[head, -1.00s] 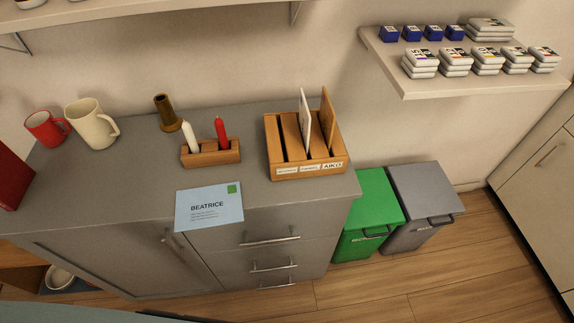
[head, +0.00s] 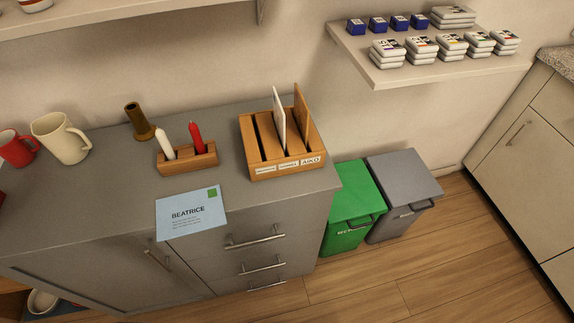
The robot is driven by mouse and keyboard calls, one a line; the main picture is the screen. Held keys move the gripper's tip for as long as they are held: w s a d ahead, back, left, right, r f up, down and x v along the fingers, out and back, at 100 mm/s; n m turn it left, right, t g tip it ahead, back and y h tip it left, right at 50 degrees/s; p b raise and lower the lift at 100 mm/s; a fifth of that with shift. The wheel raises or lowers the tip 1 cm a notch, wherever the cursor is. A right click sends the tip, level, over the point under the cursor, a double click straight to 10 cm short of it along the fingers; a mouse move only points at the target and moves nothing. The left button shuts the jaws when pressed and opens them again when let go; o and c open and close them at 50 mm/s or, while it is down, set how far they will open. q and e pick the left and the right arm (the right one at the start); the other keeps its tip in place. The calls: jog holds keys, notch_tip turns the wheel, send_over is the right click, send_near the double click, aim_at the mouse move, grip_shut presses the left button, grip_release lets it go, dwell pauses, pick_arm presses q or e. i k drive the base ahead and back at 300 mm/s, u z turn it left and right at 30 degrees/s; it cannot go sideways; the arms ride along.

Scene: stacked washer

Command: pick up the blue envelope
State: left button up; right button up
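The light blue envelope (head: 191,212) lies on the front edge of the grey cabinet top (head: 90,200), part of it sticking out past the edge above the drawers. It reads "BEATRICE" with smaller text below and has a green square in its upper right corner. Nothing covers it. Neither of my grippers shows in the head view.
Behind the envelope is a wooden holder (head: 188,160) with a white and a red candle. To its right stands a wooden sorter (head: 284,160) with upright cards. A brown cylinder (head: 139,121) and mugs (head: 61,138) stand left. Green (head: 351,205) and grey (head: 403,195) bins stand right of the cabinet.

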aim_at(188, 213)
jog(key=u, duration=1.15)
jog(key=i, duration=0.2)
jog(key=z, duration=0.15)
